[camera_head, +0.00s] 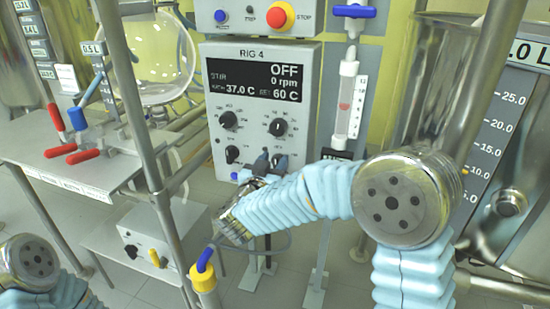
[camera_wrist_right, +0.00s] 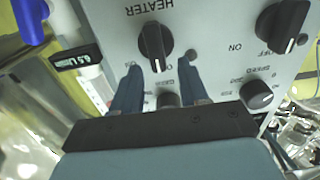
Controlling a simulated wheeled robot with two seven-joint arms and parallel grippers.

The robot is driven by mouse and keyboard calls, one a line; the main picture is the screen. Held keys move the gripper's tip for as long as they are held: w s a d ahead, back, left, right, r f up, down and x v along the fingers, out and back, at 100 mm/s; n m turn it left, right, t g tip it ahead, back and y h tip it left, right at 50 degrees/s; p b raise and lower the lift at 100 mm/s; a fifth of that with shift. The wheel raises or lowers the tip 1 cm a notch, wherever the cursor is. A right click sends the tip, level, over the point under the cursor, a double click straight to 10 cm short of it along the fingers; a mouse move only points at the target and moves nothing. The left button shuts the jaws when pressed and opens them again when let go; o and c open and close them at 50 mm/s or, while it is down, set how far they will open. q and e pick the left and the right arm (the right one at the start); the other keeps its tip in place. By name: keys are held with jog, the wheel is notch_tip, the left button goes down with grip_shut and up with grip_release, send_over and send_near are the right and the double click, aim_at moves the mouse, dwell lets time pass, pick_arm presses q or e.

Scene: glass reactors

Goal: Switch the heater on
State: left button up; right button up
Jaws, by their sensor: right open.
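The heater knob (camera_wrist_right: 156,42) is a black knob with a pale line, under the word HEATER in the right wrist view. An ON mark shows beside it, and a small dark lamp (camera_wrist_right: 194,60) sits on its other side. My right gripper (camera_wrist_right: 160,72) is open, with its two blue fingers at either side of the knob's near end; I cannot tell whether they touch it. In the head view my right gripper (camera_head: 271,160) is at the lower right of the RIG 4 panel (camera_head: 262,55) and covers this knob. My left gripper is out of view.
Other knobs (camera_head: 229,119) sit close by on the panel. A flow meter (camera_head: 346,100) stands to its right, and a metal post (camera_head: 130,95) rises to its left.

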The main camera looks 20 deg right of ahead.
jog(key=shift+w+d, duration=0.35)
jog(key=shift+w, duration=0.2)
jog(key=c, duration=0.8)
jog(key=shift+f, duration=0.1)
jog(key=shift+s, duration=0.1)
